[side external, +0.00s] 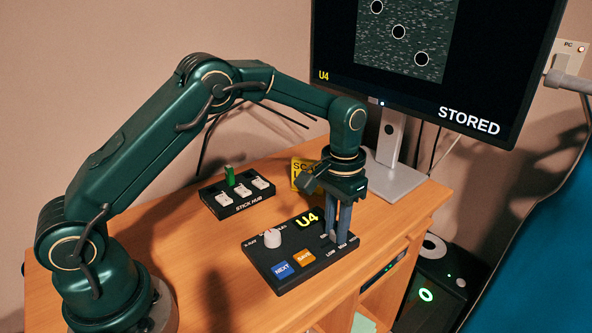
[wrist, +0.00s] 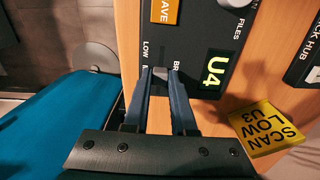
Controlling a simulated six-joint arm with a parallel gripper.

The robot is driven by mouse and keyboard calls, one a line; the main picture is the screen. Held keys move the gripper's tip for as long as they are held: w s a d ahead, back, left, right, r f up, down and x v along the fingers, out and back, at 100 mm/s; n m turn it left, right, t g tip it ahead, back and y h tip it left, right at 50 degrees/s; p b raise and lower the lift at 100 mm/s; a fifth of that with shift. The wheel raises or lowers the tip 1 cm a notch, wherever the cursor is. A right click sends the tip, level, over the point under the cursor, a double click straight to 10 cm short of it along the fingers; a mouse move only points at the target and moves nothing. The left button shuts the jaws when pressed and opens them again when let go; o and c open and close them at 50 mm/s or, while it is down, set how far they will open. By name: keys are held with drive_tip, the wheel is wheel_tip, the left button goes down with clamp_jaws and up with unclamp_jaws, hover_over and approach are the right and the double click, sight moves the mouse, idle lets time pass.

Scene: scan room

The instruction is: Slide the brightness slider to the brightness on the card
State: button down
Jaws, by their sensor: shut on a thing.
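The black control panel (side external: 281,279) lies on the desk, with a lit display (side external: 308,220) reading U4. My gripper (side external: 338,234) points down at the panel's right part, where the brightness scale has a LOW mark and further marks. In the wrist view my gripper (wrist: 161,78) is shut on the small grey slider cap (wrist: 160,72). The cap sits past the LOW label, but its exact mark is partly hidden by the fingers. The yellow card (wrist: 266,128) reads SCAN LOW U3; in the side view it is partly hidden behind my wrist (side external: 301,173).
The panel also has a blue NEXT button (side external: 283,269), an orange SAVE button (side external: 305,257) and a white knob (side external: 272,238). A stick hub (side external: 238,208) with a green stick stands behind. The monitor (side external: 340,50) shows STORED and U4. Free desk lies left of the panel.

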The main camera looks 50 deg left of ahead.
sight(322, 248)
drive_tip(key=shift+s, duration=1.65)
drive_tip(key=c, duration=0.7)
unclamp_jaws()
drive_tip(key=shift+r, duration=2.6)
drive_tip(key=shift+a, duration=0.1)
